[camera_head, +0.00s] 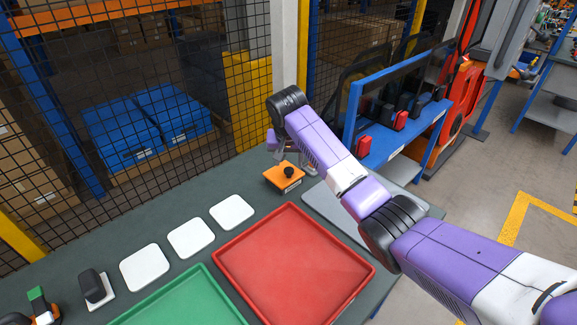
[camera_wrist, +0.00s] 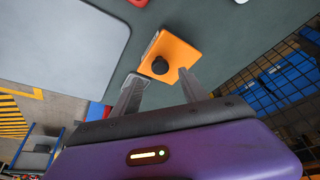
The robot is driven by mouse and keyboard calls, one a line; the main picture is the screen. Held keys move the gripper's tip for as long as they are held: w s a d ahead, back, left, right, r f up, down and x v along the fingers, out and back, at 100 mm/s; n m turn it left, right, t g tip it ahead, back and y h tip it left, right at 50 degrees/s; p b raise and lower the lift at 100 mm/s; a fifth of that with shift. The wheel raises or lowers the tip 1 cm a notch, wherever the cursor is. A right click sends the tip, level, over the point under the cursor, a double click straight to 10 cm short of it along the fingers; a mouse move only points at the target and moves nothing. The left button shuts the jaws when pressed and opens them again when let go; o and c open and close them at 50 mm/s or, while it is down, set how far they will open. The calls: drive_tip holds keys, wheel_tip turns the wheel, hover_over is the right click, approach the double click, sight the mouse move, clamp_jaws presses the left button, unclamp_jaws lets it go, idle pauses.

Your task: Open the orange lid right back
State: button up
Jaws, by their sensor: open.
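The orange lid (camera_head: 281,180) lies flat, apparently shut, on a small pale box near the far side of the dark table. A round black knob (camera_head: 289,171) stands on the lid. In the wrist view the orange lid (camera_wrist: 184,52) and its black knob (camera_wrist: 160,66) are just beyond my fingertips. My gripper (camera_wrist: 159,76) is open, with the knob roughly in line with the gap between its fingers. I cannot tell that either finger touches it. In the head view my gripper (camera_head: 291,153) is beside the lid at its far side, partly hidden by my arm.
A red tray (camera_head: 290,265) and a green tray (camera_head: 180,303) lie in front. White square pads (camera_head: 191,238) line the table to the left, with a black object (camera_head: 94,287) beyond them. A grey panel (camera_head: 335,212) lies right of the lid. A mesh fence (camera_head: 130,100) stands behind.

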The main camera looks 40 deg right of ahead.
sight(289, 169)
drive_tip(key=shift+x, duration=2.7)
drive_tip(key=shift+c, duration=0.4)
clamp_jaws()
